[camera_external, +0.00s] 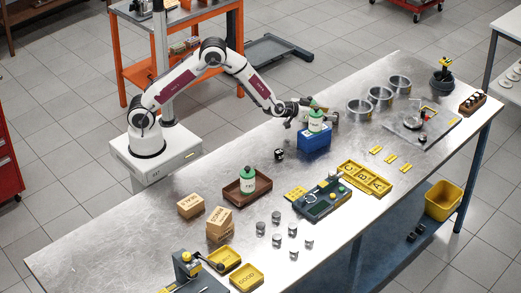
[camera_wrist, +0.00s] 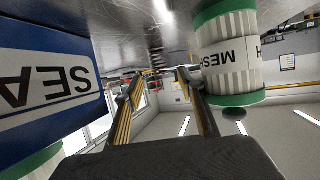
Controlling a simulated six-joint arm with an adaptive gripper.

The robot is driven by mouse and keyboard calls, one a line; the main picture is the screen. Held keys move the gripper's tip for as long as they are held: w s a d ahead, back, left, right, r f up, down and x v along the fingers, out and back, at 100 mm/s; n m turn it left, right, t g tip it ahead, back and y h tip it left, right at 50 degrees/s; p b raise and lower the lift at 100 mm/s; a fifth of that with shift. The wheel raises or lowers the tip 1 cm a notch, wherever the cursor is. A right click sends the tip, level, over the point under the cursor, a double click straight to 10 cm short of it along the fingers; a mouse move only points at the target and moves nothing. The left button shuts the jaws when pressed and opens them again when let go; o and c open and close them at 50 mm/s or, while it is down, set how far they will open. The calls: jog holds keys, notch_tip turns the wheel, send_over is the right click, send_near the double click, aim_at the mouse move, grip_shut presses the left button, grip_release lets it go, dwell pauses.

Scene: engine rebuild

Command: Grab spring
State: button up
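My gripper (camera_external: 304,108) is at the far side of the table, by a green-and-white bottle (camera_external: 316,121) on a blue box (camera_external: 313,139). There the blue box (camera_wrist: 45,85), marked "SEA", is on the left, and a white canister (camera_wrist: 228,55) with green ends, marked "MES", is close on the right.
Three metal rings (camera_external: 380,97) stand to the right. A brown tray (camera_external: 247,190) with a green bottle, several small metal cylinders (camera_external: 276,241), a green fixture (camera_external: 320,201) and a yellow tray (camera_external: 365,178) occupy the nearer table.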

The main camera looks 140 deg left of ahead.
aim_at(338, 114)
jog(key=shift+x, duration=2.55)
jog(key=shift+a+r, duration=0.1)
jog(key=shift+r, duration=0.1)
grip_shut()
